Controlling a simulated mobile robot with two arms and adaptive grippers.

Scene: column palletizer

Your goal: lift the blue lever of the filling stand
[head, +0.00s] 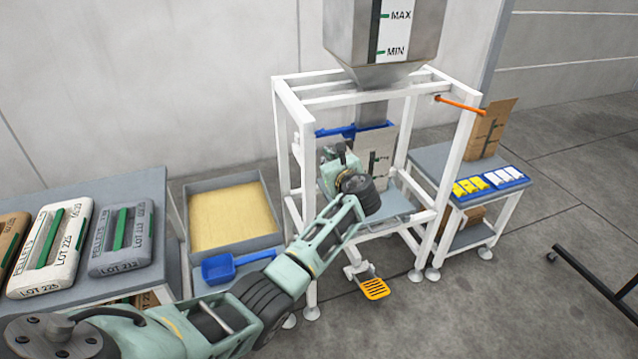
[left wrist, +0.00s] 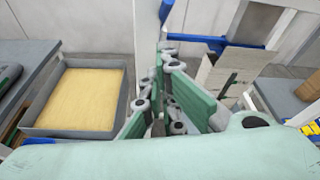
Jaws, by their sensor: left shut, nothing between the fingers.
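The white-framed filling stand (head: 280,130) stands in the middle of the head view under a steel hopper (head: 385,35). In the left wrist view, blue bars (left wrist: 205,39) show beyond the fingers, above the bag (left wrist: 225,72). My left gripper (head: 340,157) is shut and empty, inside or just before the frame, below the blue parts. Its green fingers also show in the left wrist view (left wrist: 172,85). My right gripper is out of view.
A tray of yellow pellets (head: 228,212) and a blue scoop (head: 230,266) are left of the stand. Filled bags (head: 122,240) lie on the left table. An orange rod (head: 460,103) sticks out right; an orange pedal (head: 375,289) is low in front.

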